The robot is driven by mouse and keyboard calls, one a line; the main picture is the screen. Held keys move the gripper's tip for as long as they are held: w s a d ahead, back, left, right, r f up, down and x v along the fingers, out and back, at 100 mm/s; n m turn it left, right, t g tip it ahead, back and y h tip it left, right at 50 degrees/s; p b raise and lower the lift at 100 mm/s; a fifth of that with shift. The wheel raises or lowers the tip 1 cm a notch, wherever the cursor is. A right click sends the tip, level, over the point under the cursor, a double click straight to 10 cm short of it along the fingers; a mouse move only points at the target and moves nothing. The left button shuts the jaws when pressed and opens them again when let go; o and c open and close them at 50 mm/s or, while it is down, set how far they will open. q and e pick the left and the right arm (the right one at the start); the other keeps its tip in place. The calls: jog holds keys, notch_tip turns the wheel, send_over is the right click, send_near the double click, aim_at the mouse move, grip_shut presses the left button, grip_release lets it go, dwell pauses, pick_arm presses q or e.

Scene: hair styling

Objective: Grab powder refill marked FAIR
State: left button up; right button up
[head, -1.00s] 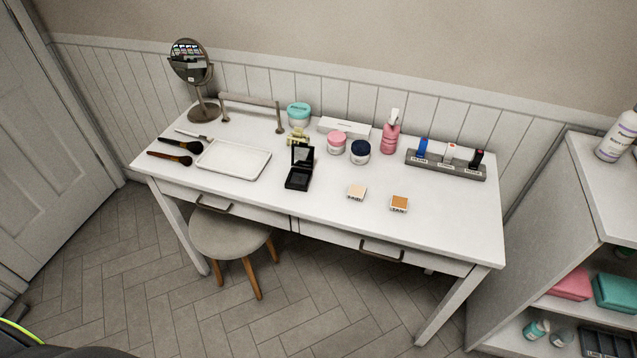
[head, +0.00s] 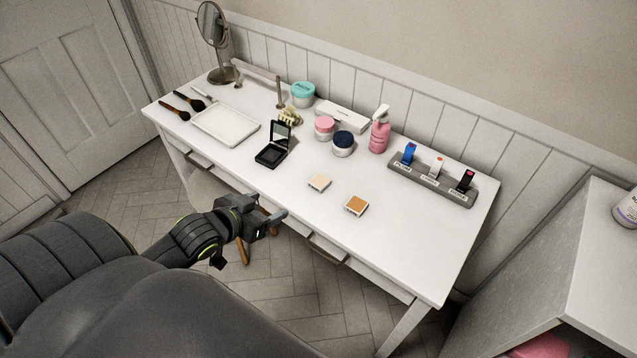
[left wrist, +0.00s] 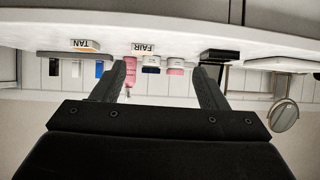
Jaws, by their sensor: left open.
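My left gripper (head: 279,217) is in front of the table edge, apart from both refills. Its two fingers (left wrist: 161,82) are spread with nothing between them. My right gripper is in neither view.
The white table (head: 395,245) is clear around the refills. An open black compact (head: 272,154) stands to the left. Jars, a pink pump bottle (head: 379,134) and a grey lipstick holder (head: 432,180) stand behind. A stool is partly hidden below the table.

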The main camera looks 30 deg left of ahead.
pick_arm(q)
notch_tip(320, 180, up, 3)
jog(key=d, duration=0.2)
jog(key=b, duration=0.1)
send_near(320, 181)
jog(key=shift+w+a+f+h, duration=0.15)
jog(key=shift+w+f+h, duration=0.05)
jog(key=shift+w+f, duration=0.35)
jog(key=shift+w+a+f+h, duration=0.2)
jog(key=shift+w+f, duration=0.25)
jog(key=shift+f, duration=0.05)
jog(key=shift+m, duration=0.3)
jog(key=shift+r+x, duration=0.15)
jog(key=shift+x, duration=1.1)
jog(key=shift+r+x, duration=0.15)
jog(key=shift+x, duration=1.15)
jog(key=shift+w+d, duration=0.1)
jog(key=shift+w, duration=0.05)
jog(key=c, duration=1.1)
jog(key=shift+o, duration=0.2)
